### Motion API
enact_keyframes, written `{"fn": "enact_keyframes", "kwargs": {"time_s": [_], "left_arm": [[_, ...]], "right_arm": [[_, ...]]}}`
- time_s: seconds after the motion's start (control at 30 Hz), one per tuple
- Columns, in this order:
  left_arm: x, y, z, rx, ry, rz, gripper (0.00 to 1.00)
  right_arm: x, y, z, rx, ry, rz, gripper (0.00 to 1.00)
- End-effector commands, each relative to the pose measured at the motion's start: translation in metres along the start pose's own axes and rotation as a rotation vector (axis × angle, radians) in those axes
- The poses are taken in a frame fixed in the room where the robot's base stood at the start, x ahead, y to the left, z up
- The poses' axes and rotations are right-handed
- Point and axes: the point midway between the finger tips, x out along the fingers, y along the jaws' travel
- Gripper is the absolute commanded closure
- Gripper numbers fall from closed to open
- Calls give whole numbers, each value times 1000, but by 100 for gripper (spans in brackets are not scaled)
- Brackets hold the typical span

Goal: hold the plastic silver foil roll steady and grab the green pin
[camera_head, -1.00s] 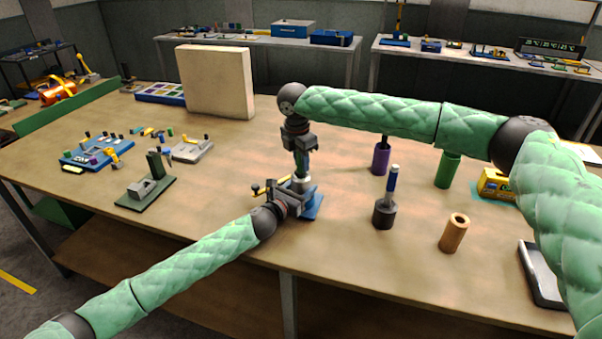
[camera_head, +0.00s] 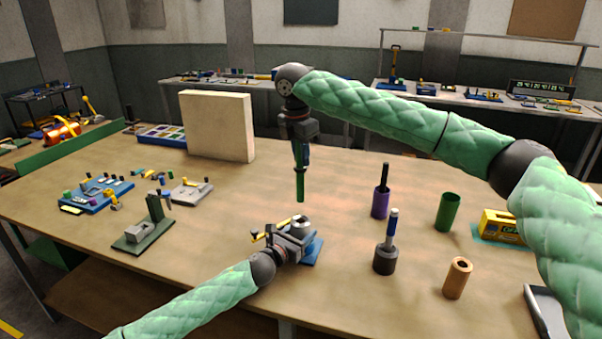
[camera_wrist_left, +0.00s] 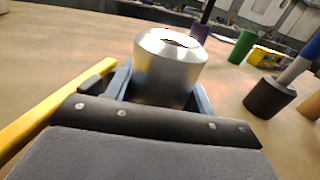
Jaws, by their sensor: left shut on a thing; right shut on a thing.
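The silver foil roll (camera_wrist_left: 165,75) stands upright in the left wrist view, with a dark opening in its top. In the head view its top (camera_head: 301,221) shows just beyond my left gripper (camera_head: 296,236). My left gripper is shut on the roll, low over a blue base (camera_head: 314,250). My right gripper (camera_head: 300,150) is shut on the green pin (camera_head: 300,186), which hangs upright above the roll and clear of it. The pin's upper end is hidden by the fingers.
To the right stand a purple holder (camera_head: 380,204) with a dark pin, a green cup (camera_head: 448,212), a dark holder (camera_head: 385,261) with a blue-handled pin and an orange tube (camera_head: 457,278). A beige block (camera_head: 217,125) stands behind. Small fixtures (camera_head: 97,193) lie left.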

Motion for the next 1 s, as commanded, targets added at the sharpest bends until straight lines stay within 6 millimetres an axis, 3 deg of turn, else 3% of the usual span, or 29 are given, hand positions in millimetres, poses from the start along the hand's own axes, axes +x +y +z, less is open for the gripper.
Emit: {"fn": "enact_keyframes", "kwargs": {"time_s": [0.2,0.5,0.53,0.63,1.0], "left_arm": [[0,0,-1,0,1,0,75],[0,0,-1,0,1,0,75],[0,0,-1,0,1,0,43],[0,0,-1,0,1,0,23],[-5,2,0,2,1,2,21]], "right_arm": [[-16,0,2,0,0,0,100],[-18,0,2,0,0,0,100],[-18,0,2,0,0,0,100],[-18,0,2,0,0,0,100],[-18,0,2,0,0,0,100]]}}
